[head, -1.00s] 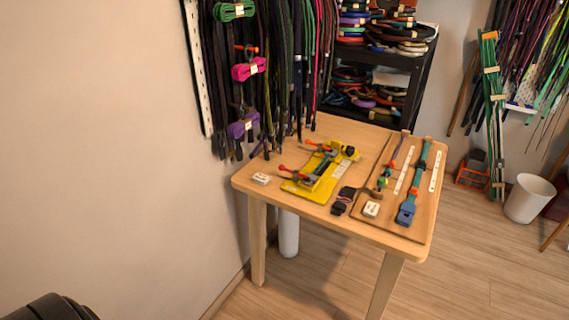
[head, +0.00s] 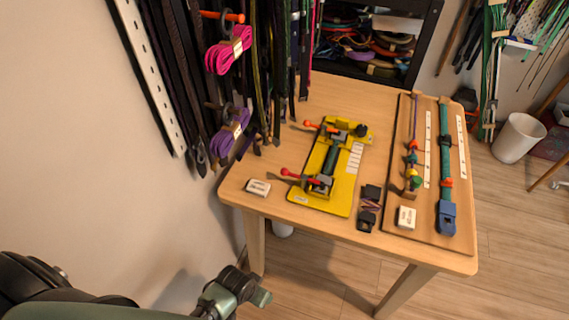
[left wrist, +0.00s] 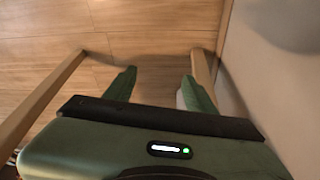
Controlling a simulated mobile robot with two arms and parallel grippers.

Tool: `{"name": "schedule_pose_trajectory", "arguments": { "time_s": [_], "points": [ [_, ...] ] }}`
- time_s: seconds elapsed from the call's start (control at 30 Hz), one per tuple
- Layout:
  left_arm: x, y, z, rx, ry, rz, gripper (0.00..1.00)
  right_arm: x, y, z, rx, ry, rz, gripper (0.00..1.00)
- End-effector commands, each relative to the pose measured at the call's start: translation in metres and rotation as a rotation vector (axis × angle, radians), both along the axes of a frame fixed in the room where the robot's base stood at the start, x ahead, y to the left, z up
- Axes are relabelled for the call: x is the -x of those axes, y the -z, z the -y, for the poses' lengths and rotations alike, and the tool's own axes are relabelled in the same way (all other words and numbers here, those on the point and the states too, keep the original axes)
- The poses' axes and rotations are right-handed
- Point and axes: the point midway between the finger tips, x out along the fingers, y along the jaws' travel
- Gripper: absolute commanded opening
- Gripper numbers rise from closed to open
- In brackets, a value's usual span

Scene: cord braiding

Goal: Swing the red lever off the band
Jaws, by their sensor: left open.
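A yellow fixture plate (head: 322,200) lies on the wooden table. A dark green band (head: 329,160) runs lengthwise along it between two toggle clamps. The red lever (head: 290,173) belongs to the near clamp and sticks out to the left, its clamp body over the near end of the band. The far clamp has an orange-red lever (head: 312,125), also pointing left. My left gripper (head: 250,292) is low in front of the table, apart from the fixture. In the left wrist view it is open and empty (left wrist: 158,88), above the floor. My right gripper is not in view.
A white block (head: 258,187) sits at the table's left corner. A black buckle piece (head: 369,208) lies right of the fixture. A wooden board (head: 427,225) with straps fills the right side. Hanging cords (head: 270,70) crowd the back left, near the wall.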

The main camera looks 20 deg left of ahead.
Motion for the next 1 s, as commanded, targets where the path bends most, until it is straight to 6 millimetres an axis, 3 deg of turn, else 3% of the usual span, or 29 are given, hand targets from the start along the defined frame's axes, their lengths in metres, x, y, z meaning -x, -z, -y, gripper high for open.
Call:
{"name": "schedule_pose_trajectory", "arguments": {
  "time_s": [0.03, 0.1, 0.47, 0.57, 0.73, 1.0],
  "points": [
    [-0.011, -0.026, 0.007, 0.011, 0.009, 0.015, 0.55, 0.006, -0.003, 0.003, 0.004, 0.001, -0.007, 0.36],
    [-0.021, -0.055, 0.014, 0.022, 0.020, 0.025, 0.55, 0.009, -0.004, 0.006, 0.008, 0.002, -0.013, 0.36],
    [-0.043, -0.174, 0.043, 0.070, 0.093, 0.070, 0.55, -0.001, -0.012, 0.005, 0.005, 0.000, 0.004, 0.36],
    [-0.052, -0.211, 0.059, 0.091, 0.149, 0.086, 0.55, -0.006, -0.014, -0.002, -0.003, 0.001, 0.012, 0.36],
    [-0.069, -0.233, 0.083, 0.107, 0.239, 0.081, 0.55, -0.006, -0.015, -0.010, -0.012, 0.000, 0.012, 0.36],
    [-0.104, -0.245, 0.108, 0.087, 0.366, 0.055, 0.55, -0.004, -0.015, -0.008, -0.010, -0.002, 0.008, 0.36]
  ]
}}
